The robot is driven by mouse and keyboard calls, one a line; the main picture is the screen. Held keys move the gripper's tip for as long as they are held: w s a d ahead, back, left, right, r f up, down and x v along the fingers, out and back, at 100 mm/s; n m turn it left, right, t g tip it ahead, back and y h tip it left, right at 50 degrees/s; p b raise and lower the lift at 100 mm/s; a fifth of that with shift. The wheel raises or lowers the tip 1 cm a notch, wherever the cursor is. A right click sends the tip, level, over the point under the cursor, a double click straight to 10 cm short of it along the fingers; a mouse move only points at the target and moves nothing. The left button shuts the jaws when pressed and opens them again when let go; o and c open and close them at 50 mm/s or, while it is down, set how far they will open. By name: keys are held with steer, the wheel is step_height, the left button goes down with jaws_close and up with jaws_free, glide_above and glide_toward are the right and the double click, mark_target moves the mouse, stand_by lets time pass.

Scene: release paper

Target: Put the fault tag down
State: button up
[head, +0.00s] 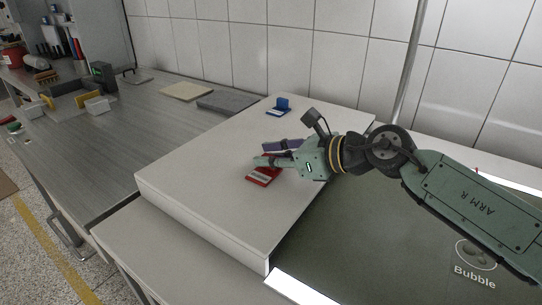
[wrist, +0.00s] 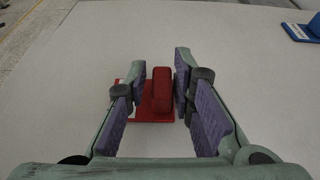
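A red tag (head: 263,176) with a white label strip and an upright red grip block (wrist: 162,88) appears to lie flat on the white raised platform (head: 190,190). Its label is too small to read. My gripper (head: 264,154) is low over the tag, fingers on either side of the grip block. In the wrist view, my gripper (wrist: 160,86) is open, with a gap between the left finger and the block. The right finger is very close to the block; whether it touches cannot be told. Part of the tag is hidden behind the fingers.
A blue tag (head: 279,107) with an upright grip stands farther back on the platform, also in the wrist view (wrist: 303,30). A grey bench (head: 130,125) with flat pads and tools lies left. A tiled wall stands behind. The platform's left part is clear.

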steer(key=shift+o, duration=1)
steer(key=shift+r+p, duration=0.25)
steer(key=shift+p, duration=0.05)
steer(key=shift+s+d+b, duration=0.15)
steer(key=shift+d+b, duration=0.15)
steer(key=shift+b, duration=0.05)
steer(key=b+v, duration=0.3)
steer(key=v, duration=0.8)
steer(key=shift+s, duration=0.2)
steer(key=shift+s, duration=0.1)
